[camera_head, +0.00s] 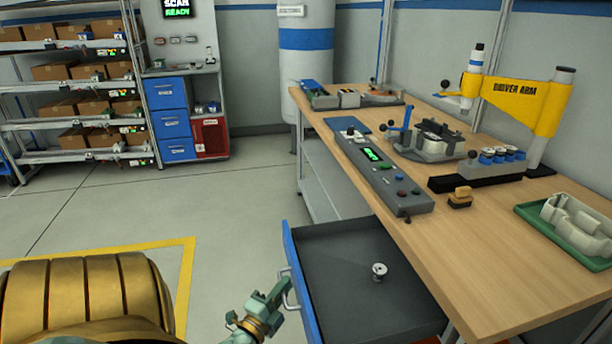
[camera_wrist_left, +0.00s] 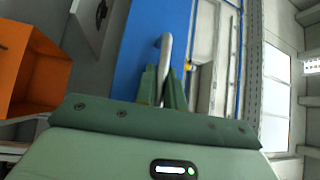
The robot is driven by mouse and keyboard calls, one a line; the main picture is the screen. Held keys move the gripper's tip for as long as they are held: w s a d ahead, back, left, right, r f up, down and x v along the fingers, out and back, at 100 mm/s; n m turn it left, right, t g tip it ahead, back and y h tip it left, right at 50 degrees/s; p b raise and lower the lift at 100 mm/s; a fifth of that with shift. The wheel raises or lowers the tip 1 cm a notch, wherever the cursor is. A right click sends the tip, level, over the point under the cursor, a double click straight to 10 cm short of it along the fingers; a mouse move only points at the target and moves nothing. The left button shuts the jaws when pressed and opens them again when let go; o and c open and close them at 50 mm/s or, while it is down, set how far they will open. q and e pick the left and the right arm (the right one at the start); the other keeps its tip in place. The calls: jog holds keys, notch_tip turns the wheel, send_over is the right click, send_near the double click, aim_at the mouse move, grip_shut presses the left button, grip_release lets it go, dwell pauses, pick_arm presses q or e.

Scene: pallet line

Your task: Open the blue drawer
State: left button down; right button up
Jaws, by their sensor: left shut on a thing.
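The blue drawer (camera_head: 301,292) is pulled out from under the wooden workbench, at the bottom middle of the head view. Its dark grey inside shows, with one small silver spool-like part (camera_head: 379,271) on its floor. My left gripper (camera_head: 283,293) is at the drawer's front and shut on its metal handle (camera_head: 286,287). In the left wrist view the two green fingers (camera_wrist_left: 165,88) stand on either side of the handle bar (camera_wrist_left: 165,60), in front of the blue drawer face (camera_wrist_left: 145,35). My right gripper is not in view.
The workbench (camera_head: 470,260) carries a grey control panel (camera_head: 385,175), a fixture, a yellow arm (camera_head: 530,100) and a green tray (camera_head: 565,235). Shelves with boxes (camera_head: 70,90) and a blue drawer cabinet (camera_head: 170,120) stand at the back left. The floor left of the drawer is clear.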

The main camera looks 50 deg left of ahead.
pick_arm(q)
jog(key=shift+s+a+f, duration=0.1)
jog(key=shift+s+a, duration=0.25)
jog(key=shift+s, duration=0.45)
jog(key=shift+s+a, duration=0.3)
jog(key=shift+s, duration=0.5)
jog(key=c, duration=1.8)
grip_release()
jog(key=shift+o, duration=0.2)
jog(key=p+v, duration=0.1)
jog(key=v, duration=1.5)
jog(key=shift+s, duration=0.1)
